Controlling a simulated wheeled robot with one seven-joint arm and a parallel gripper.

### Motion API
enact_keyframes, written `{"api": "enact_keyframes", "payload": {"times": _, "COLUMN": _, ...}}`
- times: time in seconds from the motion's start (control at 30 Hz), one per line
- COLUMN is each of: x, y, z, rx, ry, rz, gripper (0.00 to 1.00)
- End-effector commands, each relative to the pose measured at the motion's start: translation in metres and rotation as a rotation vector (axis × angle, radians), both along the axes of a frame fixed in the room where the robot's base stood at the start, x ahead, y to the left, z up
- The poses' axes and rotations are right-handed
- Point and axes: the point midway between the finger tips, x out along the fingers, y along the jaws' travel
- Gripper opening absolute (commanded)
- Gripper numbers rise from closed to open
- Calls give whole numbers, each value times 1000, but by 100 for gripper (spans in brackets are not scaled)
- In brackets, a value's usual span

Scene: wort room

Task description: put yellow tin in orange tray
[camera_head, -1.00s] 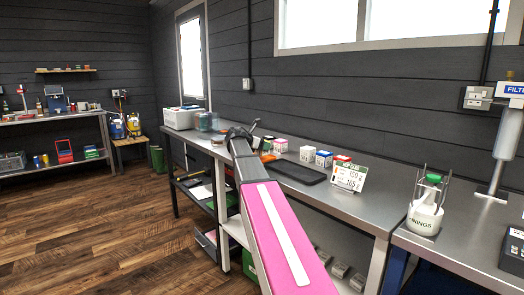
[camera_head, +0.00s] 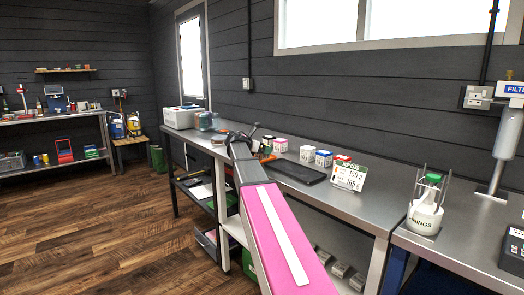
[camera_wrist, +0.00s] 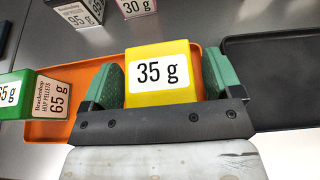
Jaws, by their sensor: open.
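In the wrist view a yellow tin (camera_wrist: 162,68) labelled "35 g" stands between the two green fingers of my open gripper (camera_wrist: 163,85). The fingers flank the tin closely; whether either one touches it I cannot tell. The orange tray (camera_wrist: 82,130) shows around and behind the tin, which appears to be within the tray's outline; its base is hidden. In the head view my gripper (camera_head: 250,136) is over the back-wall bench, beside a small visible part of the orange tray (camera_head: 265,150). The yellow tin cannot be made out there.
A green-topped 65 g box (camera_wrist: 30,95) is at the tray's left edge. White-labelled boxes (camera_wrist: 80,12) stand behind the tray.

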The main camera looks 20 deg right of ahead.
Motion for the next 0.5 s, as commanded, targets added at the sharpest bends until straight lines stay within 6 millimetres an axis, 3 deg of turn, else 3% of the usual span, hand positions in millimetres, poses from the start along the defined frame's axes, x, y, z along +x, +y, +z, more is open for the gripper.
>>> {"api": "enact_keyframes", "payload": {"times": 0.5, "x": -30, "y": 81, "z": 35, "rx": 0, "ry": -1, "rz": 2, "gripper": 85}}
